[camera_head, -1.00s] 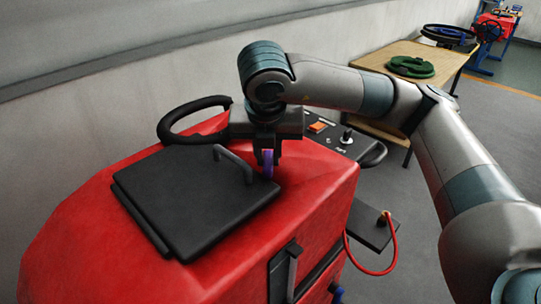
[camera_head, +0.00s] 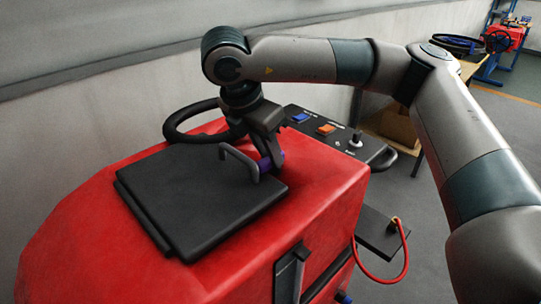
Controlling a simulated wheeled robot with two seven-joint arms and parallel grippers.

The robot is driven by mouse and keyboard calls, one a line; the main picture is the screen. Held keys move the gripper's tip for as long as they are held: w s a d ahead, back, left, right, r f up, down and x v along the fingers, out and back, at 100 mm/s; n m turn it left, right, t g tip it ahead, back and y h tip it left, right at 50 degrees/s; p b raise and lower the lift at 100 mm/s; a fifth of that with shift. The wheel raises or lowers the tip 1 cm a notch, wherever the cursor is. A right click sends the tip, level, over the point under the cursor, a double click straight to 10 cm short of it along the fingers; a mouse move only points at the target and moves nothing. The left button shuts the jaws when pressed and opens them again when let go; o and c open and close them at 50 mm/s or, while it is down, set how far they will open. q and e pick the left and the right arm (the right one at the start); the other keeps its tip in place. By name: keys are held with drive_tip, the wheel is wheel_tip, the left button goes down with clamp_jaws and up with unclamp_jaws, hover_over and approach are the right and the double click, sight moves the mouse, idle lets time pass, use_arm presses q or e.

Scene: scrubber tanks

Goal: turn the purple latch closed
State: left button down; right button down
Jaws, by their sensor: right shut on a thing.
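The purple latch (camera_head: 265,164) sits at the right edge of the black lid (camera_head: 200,197) on top of the red scrubber machine (camera_head: 320,195). Only a small part of the latch shows; my fingers cover the rest. My right gripper (camera_head: 270,163) points down and is shut on the latch, its wrist tilted and turned. The lid lies flat and shut, with a grey bar handle (camera_head: 239,160) standing just left of the latch. My left gripper is not in view.
A black steering wheel (camera_head: 185,122) stands behind the lid. A control panel (camera_head: 335,135) with blue and orange switches lies to the right. A red cable (camera_head: 403,262) loops at the machine's right side.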

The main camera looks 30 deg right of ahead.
drive_tip(key=shift+r, duration=0.1)
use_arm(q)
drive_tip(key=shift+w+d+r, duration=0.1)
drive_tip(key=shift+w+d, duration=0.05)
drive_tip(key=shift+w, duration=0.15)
use_arm(e)
drive_tip(key=c, duration=1.6)
unclamp_jaws()
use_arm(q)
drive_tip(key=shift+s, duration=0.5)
